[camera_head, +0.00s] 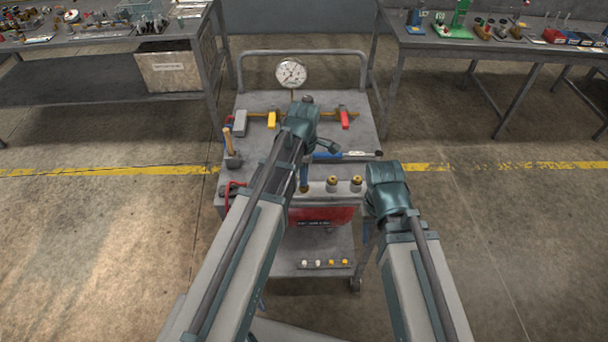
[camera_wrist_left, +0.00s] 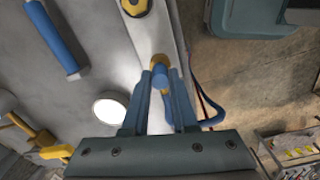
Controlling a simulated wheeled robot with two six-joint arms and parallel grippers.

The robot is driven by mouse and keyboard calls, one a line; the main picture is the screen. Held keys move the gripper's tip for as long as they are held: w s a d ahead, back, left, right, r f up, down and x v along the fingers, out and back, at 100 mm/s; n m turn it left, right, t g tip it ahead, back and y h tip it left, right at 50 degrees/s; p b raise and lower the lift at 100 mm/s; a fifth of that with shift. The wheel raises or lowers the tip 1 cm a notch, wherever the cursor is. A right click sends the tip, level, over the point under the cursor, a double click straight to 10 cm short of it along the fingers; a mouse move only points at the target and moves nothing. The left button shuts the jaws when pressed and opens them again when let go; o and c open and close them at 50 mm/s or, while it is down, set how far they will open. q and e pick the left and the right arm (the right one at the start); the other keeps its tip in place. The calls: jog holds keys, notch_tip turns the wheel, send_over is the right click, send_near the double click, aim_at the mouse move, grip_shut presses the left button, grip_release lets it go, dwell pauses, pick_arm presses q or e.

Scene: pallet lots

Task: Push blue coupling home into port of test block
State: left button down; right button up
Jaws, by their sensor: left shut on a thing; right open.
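The pale test block (camera_head: 318,190) lies along the front of the cart top, with brass-ringed ports (camera_head: 331,182) standing up from it. My left gripper (camera_head: 304,178) is over the leftmost port. In the left wrist view its two fingers (camera_wrist_left: 165,95) are shut on the blue coupling (camera_wrist_left: 161,80). The coupling is in line with the brass port (camera_wrist_left: 158,60) and looks touching or very near it; how deep it sits is hidden. My right gripper (camera_head: 376,205) is empty beside the block's right end, its fingertips hidden in the head view.
A pressure gauge (camera_head: 291,73) stands at the cart's back. A dark blue hose (camera_wrist_left: 214,110) curves beside the left fingers. Floor right of the cart is clear.

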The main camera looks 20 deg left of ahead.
pick_arm(q)
jog(key=shift+f+b, duration=0.55)
jog(key=shift+b, duration=0.05)
jog(key=c, duration=0.6)
grip_release()
jog(key=shift+r, duration=0.2)
notch_tip(320, 180, up, 14)
jog(key=p, duration=1.4)
jog(key=shift+f, duration=0.25)
